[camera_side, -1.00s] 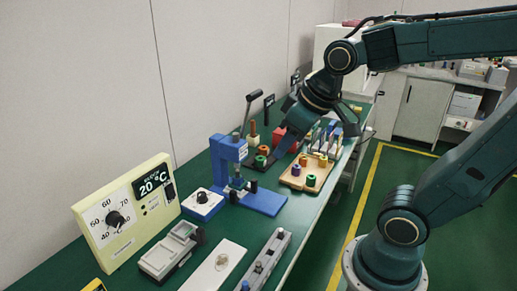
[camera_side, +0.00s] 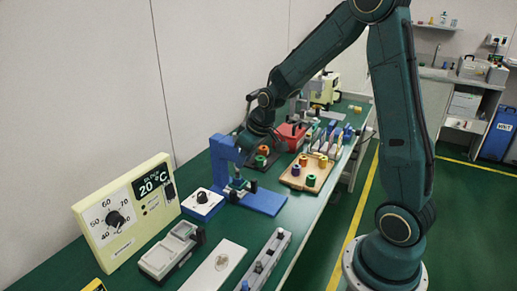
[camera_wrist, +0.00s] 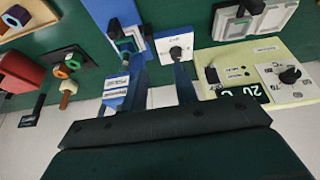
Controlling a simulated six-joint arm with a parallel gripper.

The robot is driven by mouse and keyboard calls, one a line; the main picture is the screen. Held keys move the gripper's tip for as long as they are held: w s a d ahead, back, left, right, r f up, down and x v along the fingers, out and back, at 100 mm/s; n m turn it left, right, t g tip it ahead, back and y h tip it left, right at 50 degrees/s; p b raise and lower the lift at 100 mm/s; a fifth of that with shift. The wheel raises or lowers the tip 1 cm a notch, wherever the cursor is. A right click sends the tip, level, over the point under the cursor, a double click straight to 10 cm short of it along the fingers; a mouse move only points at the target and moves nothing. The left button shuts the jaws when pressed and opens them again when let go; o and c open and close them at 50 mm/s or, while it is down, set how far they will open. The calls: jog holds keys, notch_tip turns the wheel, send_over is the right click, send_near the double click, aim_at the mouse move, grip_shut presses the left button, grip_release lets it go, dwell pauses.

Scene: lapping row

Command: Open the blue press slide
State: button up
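The blue press (camera_side: 224,152) stands on the green bench in the side view, its blue base (camera_side: 265,202) reaching out to the right. A small green and metal part (camera_side: 238,184) sits under the press head. In the wrist view the press (camera_wrist: 113,92) shows from above, with its blue base (camera_wrist: 101,12) running to the top edge. My gripper (camera_wrist: 160,65) is empty, its two dark fingers apart, one beside the press and one near the white knob box (camera_wrist: 172,42). In the side view its fingers are mostly hidden behind the press.
The knob box (camera_side: 203,204) stands left of the press. A cream control panel showing 20 °C (camera_side: 126,213) is farther left. A wooden board with colored rings (camera_side: 296,178) and a red box (camera_side: 291,136) lie behind.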

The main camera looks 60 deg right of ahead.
send_near(234, 191)
notch_tip(234, 191, up, 3)
jog(key=shift+s+a, duration=0.1)
jog(key=shift+s, duration=0.4)
jog(key=shift+x, duration=6.85)
jog(key=shift+c, duration=0.4)
jog(key=shift+s, duration=0.1)
grip_shut()
